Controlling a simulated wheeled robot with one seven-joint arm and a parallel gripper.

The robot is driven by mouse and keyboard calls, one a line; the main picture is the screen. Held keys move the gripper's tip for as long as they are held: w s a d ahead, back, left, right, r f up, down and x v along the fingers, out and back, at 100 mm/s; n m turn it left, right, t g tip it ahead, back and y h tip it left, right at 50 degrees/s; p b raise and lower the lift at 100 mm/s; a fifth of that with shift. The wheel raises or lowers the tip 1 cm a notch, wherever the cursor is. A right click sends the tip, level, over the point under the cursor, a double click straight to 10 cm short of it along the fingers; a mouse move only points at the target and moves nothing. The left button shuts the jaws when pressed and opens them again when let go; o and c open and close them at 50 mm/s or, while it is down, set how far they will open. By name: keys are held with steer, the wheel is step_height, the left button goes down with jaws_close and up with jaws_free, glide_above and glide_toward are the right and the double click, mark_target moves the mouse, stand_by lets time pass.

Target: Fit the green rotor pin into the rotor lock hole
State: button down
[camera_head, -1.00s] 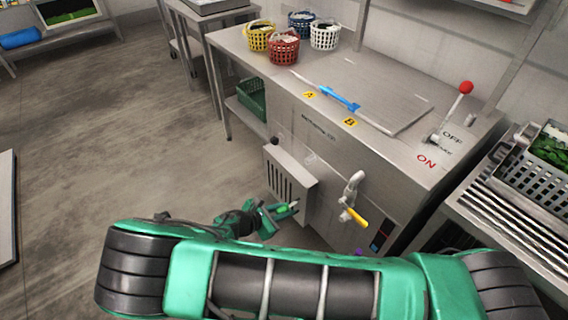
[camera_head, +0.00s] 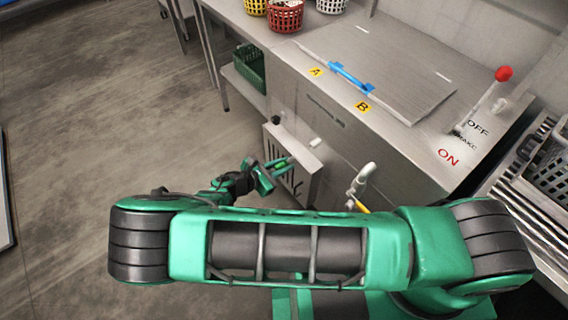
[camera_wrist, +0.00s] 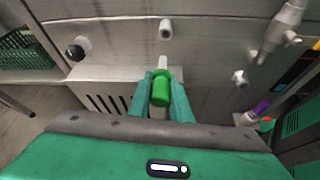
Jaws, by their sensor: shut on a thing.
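The green rotor pin (camera_wrist: 160,90) is held between the two fingers of my gripper (camera_wrist: 160,100). Its pale metal tip points away from me toward the machine front. In the head view my gripper (camera_head: 274,174) is in front of the vented panel (camera_head: 300,163), with a bit of green pin (camera_head: 282,163) showing. A pale round socket (camera_wrist: 166,28) sticks out of the machine front beyond the pin tip, apart from it; a pale stub (camera_head: 315,142) shows there in the head view. I cannot tell for sure which fitting is the rotor lock hole.
A dark-centred fitting (camera_wrist: 76,50) is to the left and a small pale fitting (camera_wrist: 240,77) to the right. A tap with a yellow handle (camera_head: 360,186) juts out right of the panel. A red-knobbed lever (camera_head: 490,95) stands on top. Open floor (camera_head: 100,130) lies left.

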mark_target(287, 162)
steer(key=shift+s+a, duration=0.1)
steer(key=shift+w+d, duration=0.5)
steer(key=shift+d, duration=0.3)
steer(key=shift+w+d, duration=0.5)
steer(key=shift+d, duration=0.25)
steer(key=shift+w+d, duration=0.5)
steer(key=shift+d, duration=0.3)
steer(key=shift+w+d, duration=0.45)
steer(key=shift+d, duration=0.3)
steer(key=shift+w+d, duration=0.5)
steer(key=shift+d, duration=0.2)
steer(key=shift+w+d, duration=0.45)
steer(key=shift+d, duration=0.3)
steer(key=c, duration=1.5)
jaws_free()
steer(key=shift+r, duration=0.1)
steer(key=shift+c, duration=0.2)
steer(key=shift+a, duration=0.1)
steer(key=v, duration=0.9)
steer(key=shift+w, duration=0.1)
steer(key=shift+v, duration=0.8)
